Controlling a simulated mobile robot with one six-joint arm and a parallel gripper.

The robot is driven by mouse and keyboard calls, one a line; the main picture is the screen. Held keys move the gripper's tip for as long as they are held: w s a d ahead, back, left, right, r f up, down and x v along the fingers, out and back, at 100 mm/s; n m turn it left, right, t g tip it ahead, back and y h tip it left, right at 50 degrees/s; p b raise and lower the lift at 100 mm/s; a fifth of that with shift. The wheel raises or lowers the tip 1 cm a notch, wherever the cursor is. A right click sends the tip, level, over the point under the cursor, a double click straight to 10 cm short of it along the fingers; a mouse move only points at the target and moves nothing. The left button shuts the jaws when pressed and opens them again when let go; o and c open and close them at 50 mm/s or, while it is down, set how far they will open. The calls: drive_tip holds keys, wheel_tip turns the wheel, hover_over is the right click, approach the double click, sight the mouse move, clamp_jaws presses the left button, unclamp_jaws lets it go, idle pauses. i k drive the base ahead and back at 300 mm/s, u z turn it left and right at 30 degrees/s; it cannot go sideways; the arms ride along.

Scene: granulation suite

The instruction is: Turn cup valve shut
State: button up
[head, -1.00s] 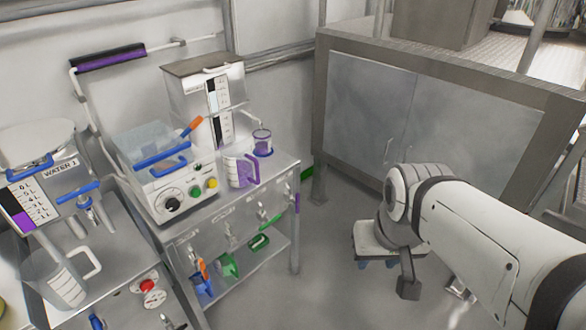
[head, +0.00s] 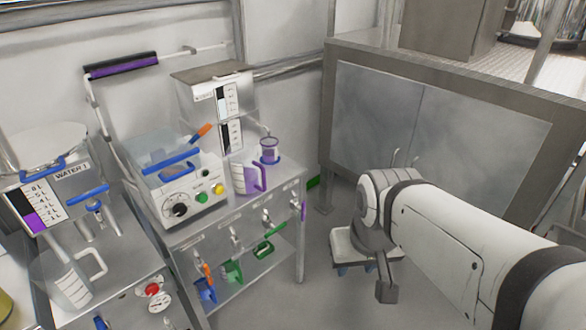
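No valve in view is marked as the cup valve, and I cannot tell which one it is. An orange handle (head: 201,132) slants up in front of the steel tank with a level gauge (head: 215,96). A small purple-banded cup (head: 269,149) stands beneath a thin bent spout at that tank's right. A larger clear jug with a purple handle (head: 248,176) is beside it. A blue valve handle (head: 88,195) sits below the WATER 1 tank (head: 52,185). My gripper (head: 386,291) hangs low at the right, apart from all of these; its fingers are not clear.
A control box (head: 178,207) with a dial and coloured buttons stands on the steel cart (head: 236,213). Scoops hang below on hooks. A clear jug (head: 68,284) stands at lower left. A steel cabinet (head: 440,130) fills the back right. Grey floor is open between cart and arm.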

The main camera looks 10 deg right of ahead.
sight(302, 208)
drive_tip(key=z, duration=0.05)
drive_tip(key=i, duration=0.95)
drive_tip(key=u, duration=0.05)
